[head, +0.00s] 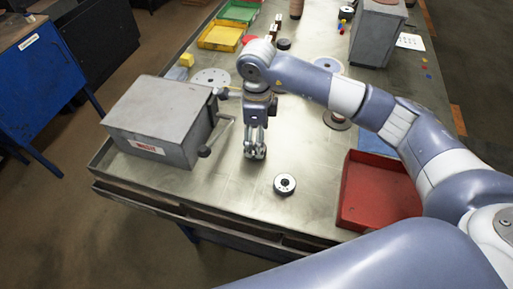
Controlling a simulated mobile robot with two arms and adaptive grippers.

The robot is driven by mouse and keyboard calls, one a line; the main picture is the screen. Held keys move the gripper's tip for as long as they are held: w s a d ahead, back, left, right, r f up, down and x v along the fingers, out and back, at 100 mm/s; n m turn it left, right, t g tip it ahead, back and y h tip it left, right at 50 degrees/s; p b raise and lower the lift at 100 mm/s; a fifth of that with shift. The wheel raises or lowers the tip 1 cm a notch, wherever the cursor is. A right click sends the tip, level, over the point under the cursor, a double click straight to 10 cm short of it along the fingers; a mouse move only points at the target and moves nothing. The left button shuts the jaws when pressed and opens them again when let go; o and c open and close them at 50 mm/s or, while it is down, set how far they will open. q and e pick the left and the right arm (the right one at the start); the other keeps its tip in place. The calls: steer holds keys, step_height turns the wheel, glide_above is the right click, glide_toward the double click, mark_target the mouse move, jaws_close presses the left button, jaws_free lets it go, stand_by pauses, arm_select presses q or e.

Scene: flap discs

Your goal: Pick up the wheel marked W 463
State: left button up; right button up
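My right gripper (255,154) points down over the metal bench, beside the grey box. Its fingers look close together, but I cannot tell if they are open or shut. No wheel shows between them. A small pale wheel with a dark centre (285,184) lies flat on the bench, in front and to the right of the gripper, apart from it. A larger pale disc (211,78) lies behind the grey box. Another disc (327,65) and a brownish wheel (337,121) lie partly behind my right arm. No W 463 marking is legible on any of them. My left gripper is out of view.
A grey box with a crank handle (160,115) stands left of the gripper. A red tray (378,192) sits at the right. Yellow (220,36) and green bins stand at the back. The bench (235,205) is clear around the small wheel and toward the front edge.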

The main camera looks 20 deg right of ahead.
steer(key=f, duration=0.2)
steer(key=f+p, duration=0.1)
steer(key=shift+w+f+p, duration=0.2)
steer(key=shift+f+p, duration=0.1)
steer(key=shift+f, duration=0.6)
steer(key=c, duration=1.2)
steer(key=shift+c, duration=0.2)
steer(key=shift+w+r, duration=0.1)
